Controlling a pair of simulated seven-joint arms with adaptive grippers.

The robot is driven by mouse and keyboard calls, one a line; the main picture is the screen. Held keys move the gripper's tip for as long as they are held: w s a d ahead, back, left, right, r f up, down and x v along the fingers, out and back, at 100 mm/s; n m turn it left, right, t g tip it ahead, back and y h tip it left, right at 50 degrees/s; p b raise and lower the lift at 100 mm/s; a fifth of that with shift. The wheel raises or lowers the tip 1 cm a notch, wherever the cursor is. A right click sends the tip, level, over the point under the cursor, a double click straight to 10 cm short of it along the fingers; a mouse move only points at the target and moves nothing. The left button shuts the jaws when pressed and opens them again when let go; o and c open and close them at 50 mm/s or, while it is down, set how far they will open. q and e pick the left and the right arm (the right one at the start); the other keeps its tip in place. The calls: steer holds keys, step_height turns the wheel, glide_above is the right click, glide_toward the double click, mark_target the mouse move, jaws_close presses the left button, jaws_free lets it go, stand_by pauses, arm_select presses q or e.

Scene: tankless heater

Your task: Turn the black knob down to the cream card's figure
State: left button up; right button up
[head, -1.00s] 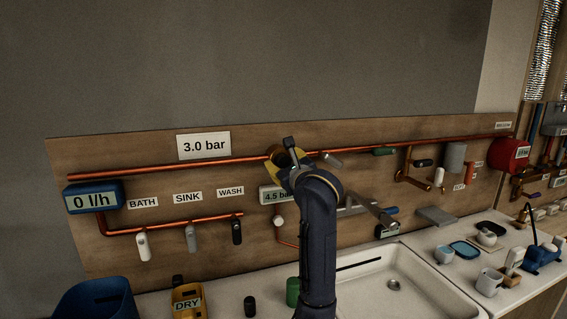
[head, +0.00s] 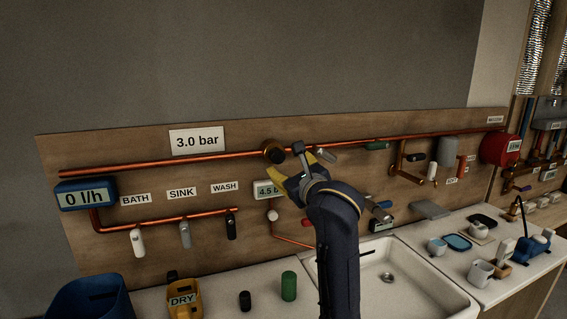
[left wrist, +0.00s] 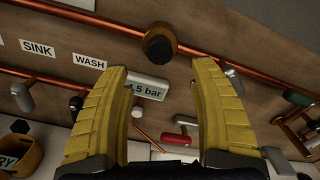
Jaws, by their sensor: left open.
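The black knob (head: 275,155) sits on a brass body on the upper copper pipe; it also shows in the left wrist view (left wrist: 158,48). The cream card (head: 197,141) above the pipe reads 3.0 bar. A display (head: 267,190) below the knob is partly hidden by my gripper and reads 4.5 bar in the left wrist view (left wrist: 147,90). My left gripper (head: 292,172) is open and empty, just below and right of the knob. In the left wrist view the knob lies beyond its spread yellow fingers (left wrist: 160,68), apart from them. My right gripper is out of view.
A blue meter (head: 86,194) reads 0 l/h. BATH, SINK and WASH valves hang from the lower pipe (head: 165,225) at left. A red-handled valve (left wrist: 176,138) is below the display. A green cylinder (head: 289,286) stands on the counter left of the basin (head: 415,295).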

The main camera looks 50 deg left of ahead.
arm_select(q)
steer(key=shift+v, duration=1.25)
